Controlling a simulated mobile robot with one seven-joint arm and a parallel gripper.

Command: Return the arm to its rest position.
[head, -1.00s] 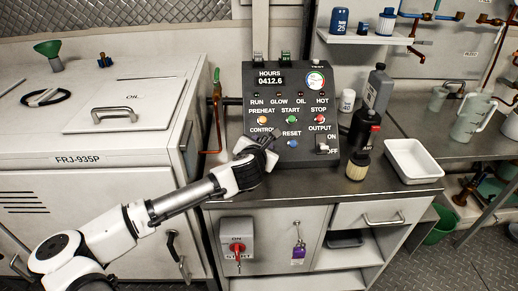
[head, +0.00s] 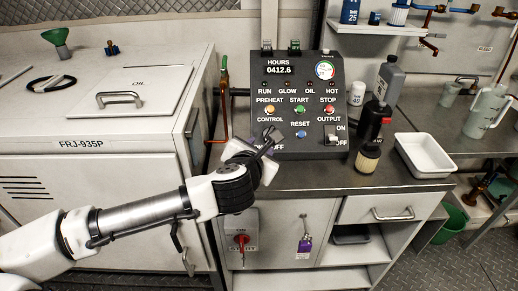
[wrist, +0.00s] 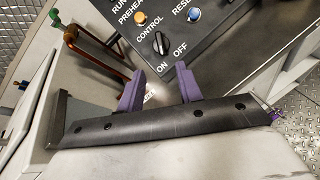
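My arm (head: 140,212) reaches in from the lower left of the head view, in front of the white generator housing. My gripper (head: 270,137) is in front of the lower left of the black control panel (head: 315,100), covering the CONTROL knob there. In the wrist view the two purple fingers of my gripper (wrist: 160,88) stand apart with nothing between them. The black CONTROL knob (wrist: 159,43) shows beyond them, clear of the fingers, with OFF and ON printed beside it.
A red switch (head: 240,240) is on the cabinet front below my gripper. A dark bottle (head: 370,122), a filter (head: 368,158) and a white tray (head: 424,156) stand on the counter at right. A copper pipe (head: 223,105) runs left of the panel.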

